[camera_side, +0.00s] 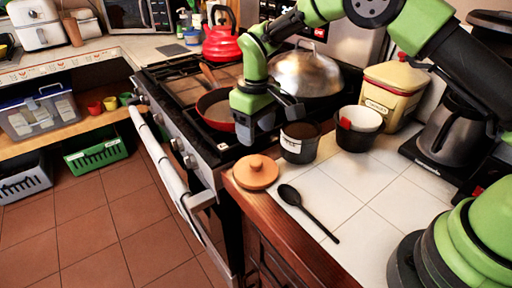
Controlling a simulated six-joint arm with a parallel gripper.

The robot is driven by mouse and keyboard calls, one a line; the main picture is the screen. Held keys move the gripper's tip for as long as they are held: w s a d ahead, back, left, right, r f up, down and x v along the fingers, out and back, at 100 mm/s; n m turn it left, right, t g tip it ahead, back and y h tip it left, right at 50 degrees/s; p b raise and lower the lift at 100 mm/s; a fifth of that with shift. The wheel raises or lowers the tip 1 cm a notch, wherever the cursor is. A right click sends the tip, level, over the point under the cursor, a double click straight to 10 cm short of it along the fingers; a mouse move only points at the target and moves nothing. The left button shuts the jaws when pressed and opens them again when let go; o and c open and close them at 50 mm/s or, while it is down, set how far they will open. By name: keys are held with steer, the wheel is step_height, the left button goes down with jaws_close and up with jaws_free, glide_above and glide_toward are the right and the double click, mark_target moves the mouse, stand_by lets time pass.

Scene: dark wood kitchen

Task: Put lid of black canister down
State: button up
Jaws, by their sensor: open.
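A round orange-brown lid with a small knob (256,172) lies on the counter near its front left corner, knob up. The black canister (298,148) stands upright and uncovered behind and to the right of the lid, with a pale label on its side. My gripper (256,128) is open and empty, pointing down above and behind the lid, left of the canister. It is apart from the lid, with a gap between them. Its fingers are dark and partly hidden against the black stove.
A black spoon (308,213) lies on the white tiled counter (360,215). A white-and-black container (358,128) and a cream canister (393,93) stand behind. The stove at left holds a red-rimmed pan (214,108) and a domed metal cover (306,73). A steel jug (450,130) stands at right.

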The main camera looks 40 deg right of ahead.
steer(key=shift+r, duration=1.5)
steer(key=s+d+r+m+t+y, duration=0.15)
steer(key=s+r, duration=0.25)
steer(key=r, duration=0.4)
steer(key=s+d+r+m+t, duration=0.2)
steer(key=s+r, duration=0.3)
steer(key=r, duration=0.2)
steer(key=s+d+r+m+t, duration=0.2)
steer(key=s+m+t, duration=0.1)
steer(key=s, duration=1.4)
steer(key=shift+d+r+t, duration=0.15)
steer(key=shift+t, duration=0.2)
